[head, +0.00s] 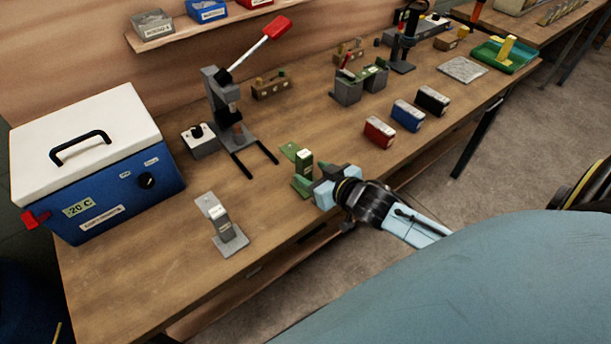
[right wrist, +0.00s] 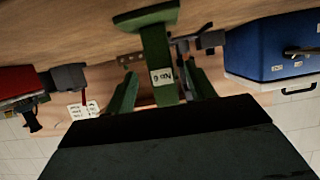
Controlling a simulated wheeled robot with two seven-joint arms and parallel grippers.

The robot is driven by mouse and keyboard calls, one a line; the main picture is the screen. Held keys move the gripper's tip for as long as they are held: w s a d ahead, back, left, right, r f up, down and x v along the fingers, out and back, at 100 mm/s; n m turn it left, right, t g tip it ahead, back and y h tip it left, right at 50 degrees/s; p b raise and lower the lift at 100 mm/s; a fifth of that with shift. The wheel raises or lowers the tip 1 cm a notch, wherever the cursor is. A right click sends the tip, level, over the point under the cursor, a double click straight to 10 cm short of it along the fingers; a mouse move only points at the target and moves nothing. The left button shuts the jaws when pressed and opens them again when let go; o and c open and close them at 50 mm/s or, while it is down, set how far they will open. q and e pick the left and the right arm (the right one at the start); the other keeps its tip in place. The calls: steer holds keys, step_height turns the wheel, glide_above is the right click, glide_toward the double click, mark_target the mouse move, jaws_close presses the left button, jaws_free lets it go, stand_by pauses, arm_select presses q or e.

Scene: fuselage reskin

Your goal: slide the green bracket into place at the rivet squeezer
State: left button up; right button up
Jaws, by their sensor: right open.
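The green bracket (head: 304,162) stands on the bench near its front edge, with a white label on its upright. It also shows in the right wrist view (right wrist: 158,45). My right gripper (head: 310,180) is open at the bracket, with a green finger on either side of its upright in the right wrist view (right wrist: 163,88). I cannot tell whether the fingers touch it. The rivet squeezer (head: 221,98), grey with a red-ended lever, stands farther back and left. Two dark parallel rails (head: 256,160) run forward from its base, apart from the bracket. My left gripper is not in view.
A similar grey bracket (head: 222,226) stands at the front left. A blue cool box (head: 110,190) with a white lid fills the left end. A grey box with a black knob (head: 200,139) sits beside the squeezer. Red (head: 379,132), blue and black boxes stand to the right.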

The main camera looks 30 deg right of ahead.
mark_target(308, 169)
steer(key=x, duration=0.4)
steer(key=shift+w+a+r, duration=0.1)
steer(key=shift+w+r, duration=0.1)
steer(key=shift+r, duration=0.1)
steer(key=shift+w+f, duration=0.2)
steer(key=shift+w, duration=0.2)
jaws_close()
